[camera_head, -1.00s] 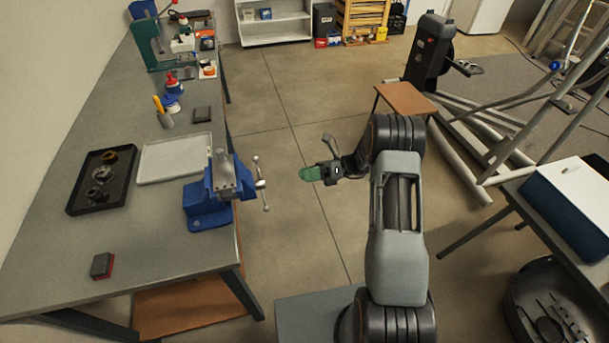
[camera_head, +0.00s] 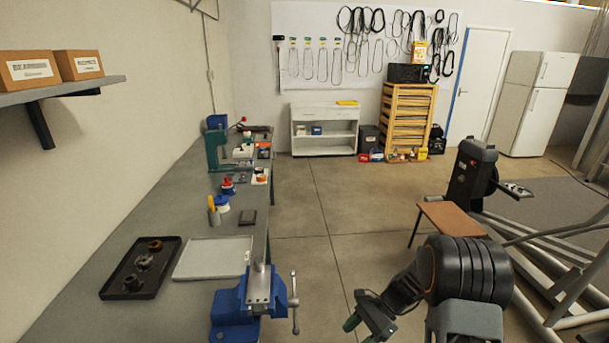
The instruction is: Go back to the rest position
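My gripper (camera_head: 360,328) hangs at the bottom of the head view, right of the blue vise, over the floor. It has green fingertips, which show apart with a gap between them; I see nothing held there. The lower tips are close to the picture's bottom edge. My arm bends at a thick dark joint to the right of it.
A workbench (camera_head: 195,298) runs along the left wall. It bears a blue vise (camera_head: 240,308), a black tray (camera_head: 118,286) with metal parts and a pale tray (camera_head: 187,268). A stool (camera_head: 449,219) and an elliptical frame (camera_head: 570,262) stand right. The middle floor is clear.

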